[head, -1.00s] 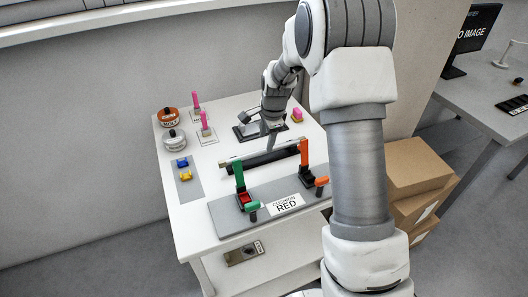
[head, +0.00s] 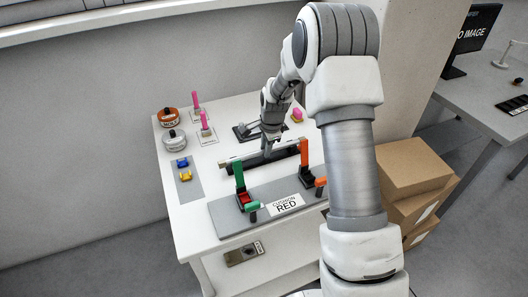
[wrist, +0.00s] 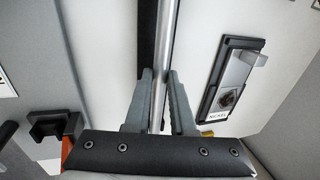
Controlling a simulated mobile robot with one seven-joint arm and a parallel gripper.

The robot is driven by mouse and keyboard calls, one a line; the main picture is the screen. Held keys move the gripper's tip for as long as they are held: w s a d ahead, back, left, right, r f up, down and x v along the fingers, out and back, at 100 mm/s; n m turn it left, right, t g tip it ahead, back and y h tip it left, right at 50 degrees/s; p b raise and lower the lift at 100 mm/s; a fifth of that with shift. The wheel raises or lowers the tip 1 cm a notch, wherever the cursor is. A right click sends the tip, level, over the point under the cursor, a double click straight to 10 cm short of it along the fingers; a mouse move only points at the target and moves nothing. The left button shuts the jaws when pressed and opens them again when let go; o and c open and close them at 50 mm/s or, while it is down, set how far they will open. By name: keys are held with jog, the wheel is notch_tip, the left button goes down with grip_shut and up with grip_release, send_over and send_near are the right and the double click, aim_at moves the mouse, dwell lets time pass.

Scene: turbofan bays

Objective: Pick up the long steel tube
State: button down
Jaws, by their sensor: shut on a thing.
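The long steel tube (wrist: 166,40) is a thin silver rod running up the middle of the wrist view. It lies beside a black strip (wrist: 147,40). In the head view the tube (head: 240,154) lies across the white table, behind the clamp fixture. My gripper (wrist: 160,78) is shut on the tube, with one finger on each side of it. In the head view my gripper (head: 267,152) is low over the middle of the tube. I cannot tell whether the tube is clear of its support.
The grey clamp fixture (head: 236,222) with a green lever (head: 239,174) and an orange lever (head: 304,153) stands in front. Two jars, pink-handled pieces and a black latch plate (wrist: 212,95) stand around. Cardboard boxes (head: 408,167) stand right of the table (head: 190,225).

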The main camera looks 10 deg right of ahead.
jog(key=shift+r, duration=0.1)
dwell(0.3)
notch_tip(320, 180, up, 10)
dwell(0.5)
dwell(0.3)
